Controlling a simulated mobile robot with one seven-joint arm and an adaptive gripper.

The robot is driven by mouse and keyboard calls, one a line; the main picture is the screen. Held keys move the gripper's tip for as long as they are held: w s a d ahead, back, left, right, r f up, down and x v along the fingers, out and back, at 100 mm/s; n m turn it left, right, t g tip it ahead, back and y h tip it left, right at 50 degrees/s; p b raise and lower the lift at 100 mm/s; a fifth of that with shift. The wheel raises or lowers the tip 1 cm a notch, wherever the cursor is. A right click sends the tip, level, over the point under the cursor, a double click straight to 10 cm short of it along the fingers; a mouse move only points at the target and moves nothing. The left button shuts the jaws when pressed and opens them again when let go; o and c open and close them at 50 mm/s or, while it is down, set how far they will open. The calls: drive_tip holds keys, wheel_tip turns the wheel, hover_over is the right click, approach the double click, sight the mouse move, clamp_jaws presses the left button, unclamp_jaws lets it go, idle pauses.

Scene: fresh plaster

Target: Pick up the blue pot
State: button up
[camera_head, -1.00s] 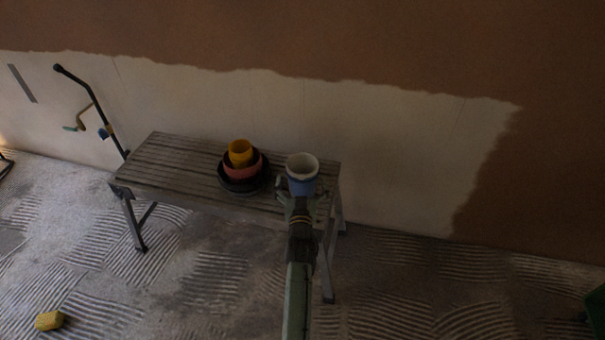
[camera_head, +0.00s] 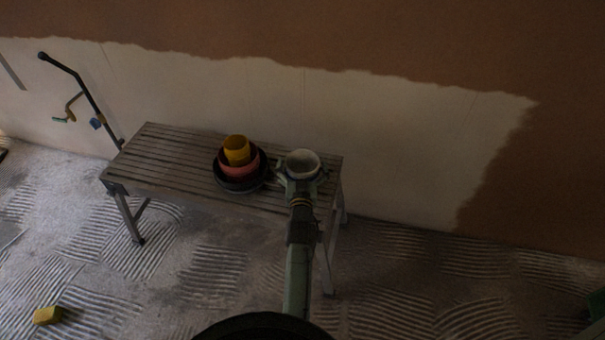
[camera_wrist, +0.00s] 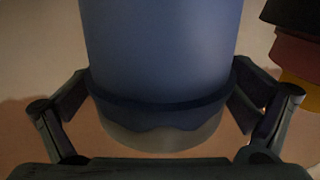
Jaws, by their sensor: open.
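The blue pot (camera_wrist: 162,50) fills the middle of the wrist view, with a darker band and a pale rim at the lower end of the picture. In the head view the pot (camera_head: 302,162) stands at the right end of the slatted bench, its whitish inside showing from above. My gripper (camera_head: 300,178) is at the pot; the arm hides much of the pot's near side. In the wrist view my gripper's fingers (camera_wrist: 162,100) are open, one on each side of the pot. I cannot tell whether they touch it.
The slatted bench (camera_head: 180,160) stands against the half-plastered wall. Left of the pot, close by, is a stack: a yellow pot (camera_head: 236,149), a reddish bowl (camera_head: 240,170) and a dark bowl (camera_head: 240,186). A yellow sponge (camera_head: 47,315) lies on the floor. The bench's left half is clear.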

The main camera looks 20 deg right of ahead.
drive_tip(key=shift+s, duration=0.1)
drive_tip(key=c, duration=1.5)
